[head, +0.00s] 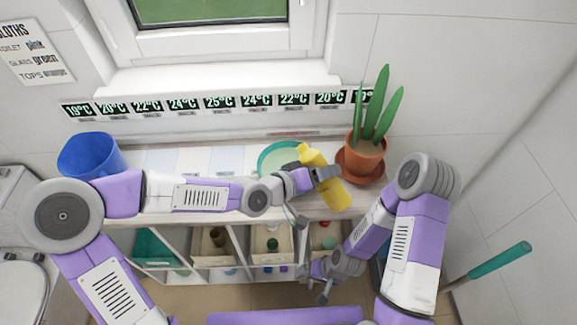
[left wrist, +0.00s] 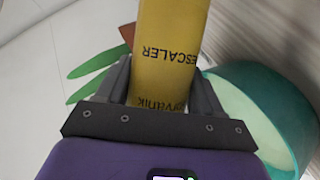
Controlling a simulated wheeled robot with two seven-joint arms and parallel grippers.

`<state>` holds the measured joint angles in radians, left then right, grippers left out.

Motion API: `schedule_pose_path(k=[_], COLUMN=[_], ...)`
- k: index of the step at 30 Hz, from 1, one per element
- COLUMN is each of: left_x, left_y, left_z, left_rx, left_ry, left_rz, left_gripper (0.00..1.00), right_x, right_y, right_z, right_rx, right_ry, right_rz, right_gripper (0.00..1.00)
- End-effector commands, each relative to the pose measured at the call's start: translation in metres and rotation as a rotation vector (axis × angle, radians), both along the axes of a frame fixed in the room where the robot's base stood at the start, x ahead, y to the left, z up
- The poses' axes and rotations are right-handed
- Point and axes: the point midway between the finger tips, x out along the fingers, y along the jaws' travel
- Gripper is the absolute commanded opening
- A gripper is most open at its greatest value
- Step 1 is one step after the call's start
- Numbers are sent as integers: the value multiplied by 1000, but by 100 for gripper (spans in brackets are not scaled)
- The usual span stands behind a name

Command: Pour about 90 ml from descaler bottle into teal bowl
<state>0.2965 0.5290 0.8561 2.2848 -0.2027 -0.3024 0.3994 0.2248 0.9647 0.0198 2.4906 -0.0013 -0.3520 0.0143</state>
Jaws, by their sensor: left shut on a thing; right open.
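The yellow descaler bottle (head: 331,190) is held over the cart top; it also shows in the left wrist view (left wrist: 168,45), with its label upside down. My left gripper (head: 325,173) is shut around the bottle's body. In the head view the bottle is tilted, its narrow end pointing up-left over the right part of the teal bowl (head: 268,153). The bowl also shows at the right of the left wrist view (left wrist: 255,85). No stream of liquid is visible, and I cannot tell the level in the bowl. My right gripper (head: 325,285) is open and empty, low in front of the shelves.
A potted plant (head: 364,158) on a saucer stands just right of the bottle. A blue bucket (head: 90,156) stands at the left end of the cart top. Cubbies below hold bins (head: 215,250) with small items. A teal-handled tool (head: 500,259) leans at the right.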

Motion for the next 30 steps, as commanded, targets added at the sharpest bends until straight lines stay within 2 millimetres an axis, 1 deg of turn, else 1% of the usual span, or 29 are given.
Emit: schedule_pose_path(k=[1, 4, 12, 18, 25, 26, 27, 30], left_x=[2, 5, 7, 5, 3, 3, 2, 2], left_y=[0, 3, 5, 3, 1, 1, 0, -1], left_z=[5, 9, 15, 17, 20, 22, 26, 31], left_rx=[26, 80, 191, 237, 282, 288, 299, 323], left_ry=[-38, -97, -217, -268, -314, -320, -329, -356], left_rz=[0, 2, -1, -1, -2, -1, -3, -2], left_gripper=[20, 20, 20, 20, 20, 20, 20, 20], right_x=[0, 0, 0, 0, 0, 0, 0, 0], right_y=[0, 0, 0, 0, 0, 0, 0, 0], right_z=[-3, -8, -31, -44, -46, -44, -37, -28], right_rx=[0, 0, 0, 0, 0, 0, 0, 0], right_ry=[0, 0, 0, 0, 0, 0, 0, -1], right_rz=[0, 0, 0, 0, 0, 0, 0, 0], right_gripper=[97, 97, 97, 97, 97, 97, 97, 97])
